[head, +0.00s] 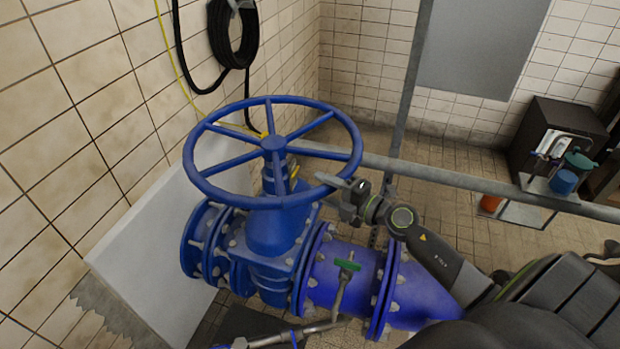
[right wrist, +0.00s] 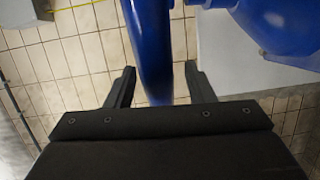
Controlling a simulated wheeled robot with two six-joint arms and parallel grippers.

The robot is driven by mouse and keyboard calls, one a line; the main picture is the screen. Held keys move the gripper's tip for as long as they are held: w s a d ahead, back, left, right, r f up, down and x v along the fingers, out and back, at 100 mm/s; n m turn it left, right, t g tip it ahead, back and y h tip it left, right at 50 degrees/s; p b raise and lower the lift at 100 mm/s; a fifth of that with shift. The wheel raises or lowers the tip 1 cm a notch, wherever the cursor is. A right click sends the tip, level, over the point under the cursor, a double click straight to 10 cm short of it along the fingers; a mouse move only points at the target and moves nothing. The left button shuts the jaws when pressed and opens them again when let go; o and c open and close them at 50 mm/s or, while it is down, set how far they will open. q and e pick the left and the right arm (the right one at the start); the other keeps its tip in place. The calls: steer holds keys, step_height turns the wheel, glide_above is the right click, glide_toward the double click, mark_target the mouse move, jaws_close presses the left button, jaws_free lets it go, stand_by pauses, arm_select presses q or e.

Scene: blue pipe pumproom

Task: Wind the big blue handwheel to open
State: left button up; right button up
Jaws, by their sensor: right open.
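The big blue handwheel (head: 273,143) lies nearly level on top of a blue valve (head: 275,235). It has several spokes and a round rim. My right gripper (head: 338,186) is at the rim's near right side in the head view. It is open. In the right wrist view a blue bar of the wheel (right wrist: 151,50) runs between the two spread fingers of the gripper (right wrist: 160,82), and no closed grip shows. I cannot tell whether a finger touches it. My left gripper is not in view.
A blue flanged pipe (head: 340,280) with a green-handled small valve (head: 347,265) is below the wheel. A grey rail (head: 470,182) crosses behind. A white panel (head: 150,245) leans at the left. A black hose (head: 232,40) hangs on the tiled wall. A dark cabinet (head: 545,125) stands right.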

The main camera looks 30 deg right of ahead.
steer(key=shift+w+a, duration=0.15)
steer(key=shift+w, duration=0.1)
steer(key=shift+s+r, duration=0.1)
steer(key=shift+s, duration=0.1)
steer(key=shift+c, duration=0.7)
jaws_close()
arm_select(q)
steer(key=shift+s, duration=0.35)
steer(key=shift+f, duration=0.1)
